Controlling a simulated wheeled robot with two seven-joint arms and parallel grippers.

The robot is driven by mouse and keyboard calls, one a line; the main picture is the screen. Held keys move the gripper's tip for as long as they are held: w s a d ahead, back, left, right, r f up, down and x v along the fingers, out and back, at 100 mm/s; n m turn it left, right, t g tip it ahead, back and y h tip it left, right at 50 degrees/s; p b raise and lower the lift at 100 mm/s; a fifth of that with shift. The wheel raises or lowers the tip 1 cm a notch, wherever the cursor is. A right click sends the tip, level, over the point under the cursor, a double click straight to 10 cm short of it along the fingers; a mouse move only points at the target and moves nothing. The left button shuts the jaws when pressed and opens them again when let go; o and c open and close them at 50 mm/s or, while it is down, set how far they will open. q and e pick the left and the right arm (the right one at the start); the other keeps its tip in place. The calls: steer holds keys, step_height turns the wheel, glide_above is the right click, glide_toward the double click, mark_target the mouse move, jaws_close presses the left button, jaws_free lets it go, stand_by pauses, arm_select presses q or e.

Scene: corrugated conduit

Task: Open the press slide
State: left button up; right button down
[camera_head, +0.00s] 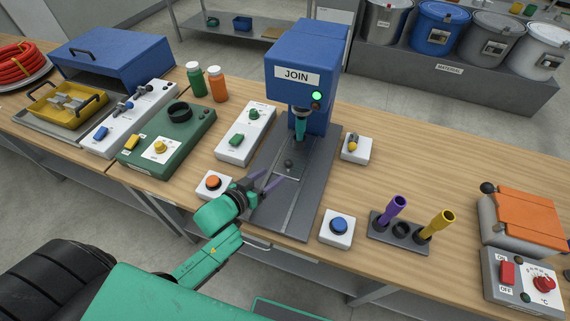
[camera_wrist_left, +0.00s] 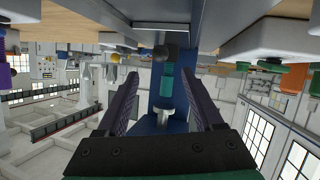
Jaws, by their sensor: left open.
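The blue press labelled JOIN (camera_head: 310,60) stands on the bench with a lit green lamp on its front. Its grey slide plate (camera_head: 268,208) runs forward on the base, with a dark round knob (camera_head: 289,164) standing up near the press. A teal part (camera_head: 300,130) sits under the ram. My left gripper (camera_head: 270,180) is open and empty, just in front and left of the knob, apart from it. In the left wrist view the knob (camera_wrist_left: 160,52) shows between and beyond the two purple fingers. My right gripper is not in view.
An orange-button box (camera_head: 213,184) stands left of the slide and a blue-button box (camera_head: 338,228) to its right. A holder with purple and yellow tubes (camera_head: 400,236) is further right. A white control box (camera_head: 245,135) is left of the press.

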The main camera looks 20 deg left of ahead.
mark_target(286, 166)
arm_select(q)
steer(key=x, duration=0.9)
steer(key=shift+c, duration=0.5)
steer(key=shift+f, duration=0.1)
jaws_close()
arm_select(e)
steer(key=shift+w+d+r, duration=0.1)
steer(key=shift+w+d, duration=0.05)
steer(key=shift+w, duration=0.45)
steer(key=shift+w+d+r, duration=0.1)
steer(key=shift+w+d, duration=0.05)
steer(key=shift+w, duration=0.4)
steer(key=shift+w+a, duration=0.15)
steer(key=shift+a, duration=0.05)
